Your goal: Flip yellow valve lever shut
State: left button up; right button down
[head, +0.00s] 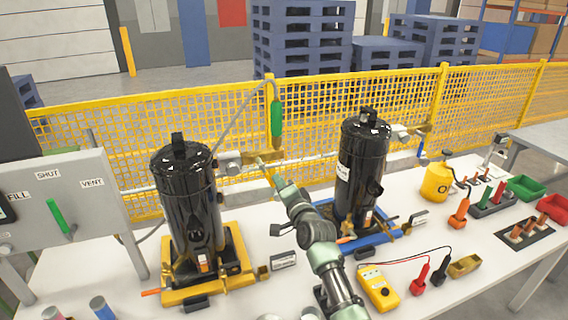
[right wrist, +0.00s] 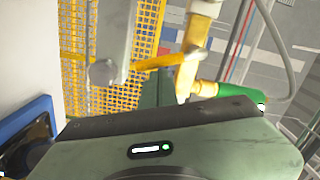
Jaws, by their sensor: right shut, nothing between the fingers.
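The yellow valve lever (right wrist: 157,62) sticks out sideways from the yellow valve body (right wrist: 193,55) in the right wrist view, reaching left toward a grey bar. The green hose grip (right wrist: 228,96) joins the valve body; in the head view a green grip (head: 277,118) hangs at the fence, above the valve area. My right gripper (head: 263,164) is shut and empty, beside the valve behind the left black compressor (head: 188,200). In the head view the lever is small and partly hidden there, so contact is unclear. My left gripper is not in view.
A second compressor (head: 361,165) stands right of my right arm. A grey panel (head: 75,205) marked FILL, SHUT and VENT is at left. A yellow mesh fence (head: 90,145) runs behind. A yellow meter (head: 378,288) and several tools lie at right on the white table.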

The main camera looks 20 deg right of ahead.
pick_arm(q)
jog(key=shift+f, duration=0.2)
pick_arm(e)
jog(key=shift+a+f+m, duration=0.35)
jog(key=shift+a+m, duration=0.2)
jog(key=shift+m, duration=0.55)
jog(key=shift+a+f+m, duration=0.3)
jog(key=shift+a+m, duration=0.2)
jog(key=shift+m, duration=0.6)
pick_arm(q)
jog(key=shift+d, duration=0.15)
pick_arm(e)
jog(key=shift+d, duration=0.1)
